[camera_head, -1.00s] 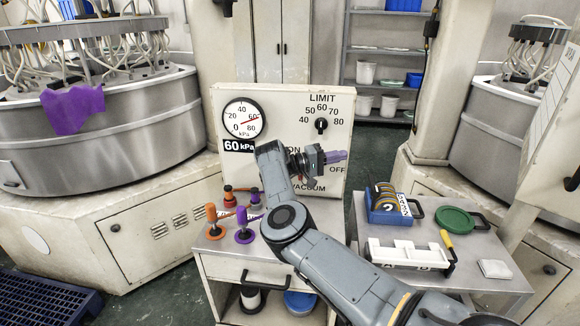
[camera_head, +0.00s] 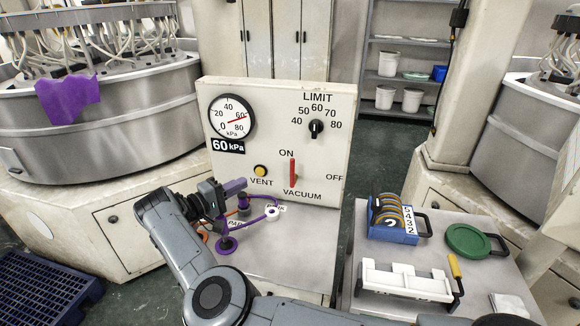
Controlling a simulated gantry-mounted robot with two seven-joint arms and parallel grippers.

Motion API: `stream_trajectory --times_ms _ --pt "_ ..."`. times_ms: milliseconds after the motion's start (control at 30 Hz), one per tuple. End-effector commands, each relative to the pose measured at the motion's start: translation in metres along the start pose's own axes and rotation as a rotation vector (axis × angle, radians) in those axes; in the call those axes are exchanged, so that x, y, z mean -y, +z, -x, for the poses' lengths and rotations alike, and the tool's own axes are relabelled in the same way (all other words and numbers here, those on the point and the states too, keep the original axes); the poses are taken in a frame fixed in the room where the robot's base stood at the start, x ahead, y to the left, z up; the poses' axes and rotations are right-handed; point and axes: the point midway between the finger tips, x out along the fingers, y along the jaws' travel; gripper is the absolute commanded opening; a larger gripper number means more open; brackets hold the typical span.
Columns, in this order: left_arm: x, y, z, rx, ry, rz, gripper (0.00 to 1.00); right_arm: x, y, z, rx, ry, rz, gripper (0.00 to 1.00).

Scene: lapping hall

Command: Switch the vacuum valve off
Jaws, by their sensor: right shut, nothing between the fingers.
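The vacuum valve is a red lever (camera_head: 293,172) on the lower middle of the cream control panel (camera_head: 270,105). It stands upright, in line with the ON label above it; OFF is printed to its right and VACUUM below it. The pressure gauge (camera_head: 232,116) on the panel's left has a red needle near 60, over a 60 kPa plate. My right gripper (camera_head: 240,186) has purple fingers, shut and empty. It is left of the lever, in front of the panel's lower left, and apart from the lever. My left gripper is not in view.
A yellow VENT button (camera_head: 260,171) sits just left of the lever. A black LIMIT knob (camera_head: 316,129) is above. A blue rack (camera_head: 392,235) and green disc (camera_head: 468,241) lie on the right table.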

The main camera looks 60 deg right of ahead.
Motion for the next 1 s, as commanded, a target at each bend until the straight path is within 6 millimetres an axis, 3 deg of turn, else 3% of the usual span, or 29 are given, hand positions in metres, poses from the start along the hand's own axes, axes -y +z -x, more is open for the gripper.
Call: stream_trajectory --times_ms 567,767,1000 --pt "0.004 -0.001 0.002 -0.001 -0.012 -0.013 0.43 0.000 0.000 -0.007 0.002 0.001 0.001 0.00" --pt "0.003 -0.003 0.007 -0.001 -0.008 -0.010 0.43 -0.001 0.001 -0.031 0.003 0.003 0.001 0.00" --pt "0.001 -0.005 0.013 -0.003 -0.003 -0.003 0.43 -0.001 0.001 -0.079 0.004 0.004 0.000 0.00"
